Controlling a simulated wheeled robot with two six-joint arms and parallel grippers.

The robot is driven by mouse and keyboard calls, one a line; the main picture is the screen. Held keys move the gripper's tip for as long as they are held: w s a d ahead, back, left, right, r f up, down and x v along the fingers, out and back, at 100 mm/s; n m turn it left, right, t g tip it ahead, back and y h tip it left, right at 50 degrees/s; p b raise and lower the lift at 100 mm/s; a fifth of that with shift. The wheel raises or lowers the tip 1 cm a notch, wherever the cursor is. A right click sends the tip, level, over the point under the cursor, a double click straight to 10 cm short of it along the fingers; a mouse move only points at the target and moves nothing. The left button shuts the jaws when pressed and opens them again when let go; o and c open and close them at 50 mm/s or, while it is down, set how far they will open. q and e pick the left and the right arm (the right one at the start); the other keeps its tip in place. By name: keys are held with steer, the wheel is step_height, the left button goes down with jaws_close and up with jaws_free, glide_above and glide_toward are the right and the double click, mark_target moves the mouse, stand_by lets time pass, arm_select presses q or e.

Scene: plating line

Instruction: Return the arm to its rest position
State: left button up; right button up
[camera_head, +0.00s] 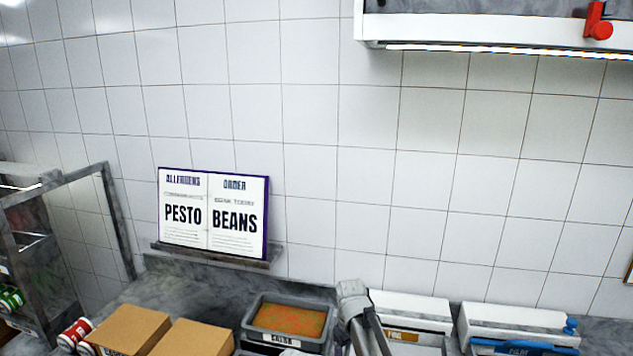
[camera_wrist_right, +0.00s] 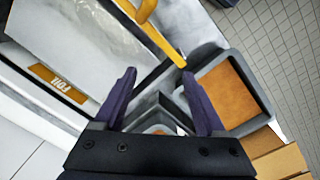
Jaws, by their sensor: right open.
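My right arm (camera_head: 358,315) rises at the bottom of the head view, just right of the grey tub of orange food. Its gripper is not clearly made out there. In the right wrist view my right gripper (camera_wrist_right: 158,75) is open, with two dark fingers spread apart. Nothing is held between them. A grey-edged shape shows beyond and between the fingers, apart from them as far as I can tell. My left arm and gripper do not show in either view.
The grey tub (camera_head: 326,344) stands beside brown cardboard boxes (camera_head: 130,328). White bins (camera_head: 412,304) stand to the right, one with a blue-handled item (camera_head: 520,347). An open book (camera_head: 212,212) rests on a wall ledge. A yellow bar (camera_wrist_right: 150,30) shows near the right fingers.

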steer(key=s+a+f+b, duration=0.1)
steer(key=s+f+b, duration=0.3)
steer(key=s, duration=0.6)
steer(key=s+a+f+m+b, duration=0.1)
steer(key=s+f+b, duration=0.4)
steer(key=s, duration=0.5)
steer(key=shift+s+a+f+m+h, duration=0.3)
steer(key=shift+a+f+h, duration=0.15)
steer(key=shift+f, duration=0.3)
